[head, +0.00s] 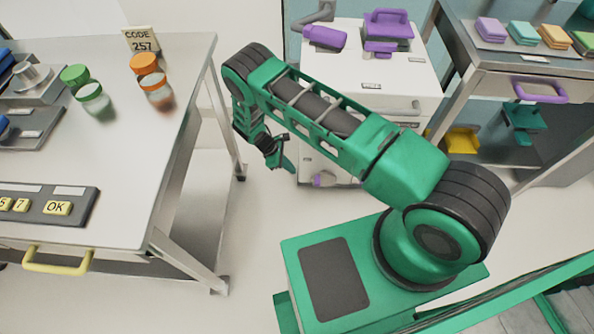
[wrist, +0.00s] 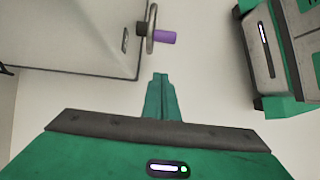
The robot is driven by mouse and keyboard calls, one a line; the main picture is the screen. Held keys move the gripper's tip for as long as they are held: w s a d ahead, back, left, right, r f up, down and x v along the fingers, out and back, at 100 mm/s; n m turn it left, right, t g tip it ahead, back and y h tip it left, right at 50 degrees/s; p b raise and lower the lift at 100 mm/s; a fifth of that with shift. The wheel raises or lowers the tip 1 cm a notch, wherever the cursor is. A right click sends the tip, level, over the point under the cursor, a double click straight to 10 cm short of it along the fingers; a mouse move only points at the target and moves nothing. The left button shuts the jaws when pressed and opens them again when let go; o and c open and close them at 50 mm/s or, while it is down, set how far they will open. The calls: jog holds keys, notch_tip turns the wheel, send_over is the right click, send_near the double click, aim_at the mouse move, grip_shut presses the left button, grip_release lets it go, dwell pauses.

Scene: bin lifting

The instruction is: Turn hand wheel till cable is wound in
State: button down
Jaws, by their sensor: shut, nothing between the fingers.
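The hand wheel (wrist: 151,28) shows edge-on in the wrist view, a grey disc on the side of a white cabinet. Its purple handle (wrist: 165,37) sticks out to the right. In the head view my gripper (head: 290,168) hangs just left of the cabinet front. I cannot make out the cable.
A metal table (head: 150,130) with jars and a button panel (head: 45,205) stands at left. A shelf unit (head: 500,70) with a purple drawer handle (head: 540,92) stands at right. Purple items sit on the cabinet's top. Bare floor (head: 235,230) lies between table and my base.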

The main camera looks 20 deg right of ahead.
jog(key=s+d+f, duration=0.2)
jog(key=d+f, duration=0.5)
jog(key=shift+s, duration=0.35)
